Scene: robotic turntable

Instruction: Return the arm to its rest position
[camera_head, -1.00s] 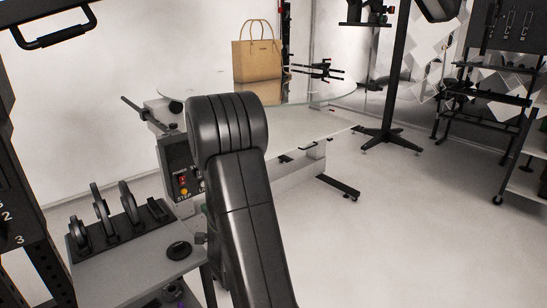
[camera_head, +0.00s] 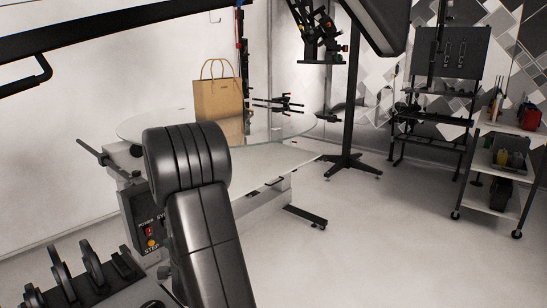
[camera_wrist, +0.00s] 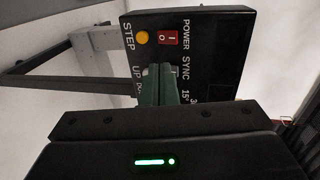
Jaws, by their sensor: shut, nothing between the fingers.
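My gripper (camera_wrist: 160,88) shows in the wrist view as a narrow green piece projecting from a dark mount with a green light. Its fingers are together and empty. Behind its tip is the turntable's control panel (camera_wrist: 190,45), with a yellow button (camera_wrist: 142,37) and a red switch (camera_wrist: 168,38). I cannot tell how far the tip is from the panel. In the head view my dark arm stands bent in front of the turntable (camera_head: 290,130), and the gripper is hidden there. The control panel (camera_head: 148,225) shows left of the arm.
A tan paper bag (camera_head: 219,100) stands on the glass turntable top. A grey bench (camera_head: 120,292) with dark round parts is at lower left. A black stand (camera_head: 351,120) is behind the table. A shelf cart (camera_head: 498,175) is at right. The floor at right is open.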

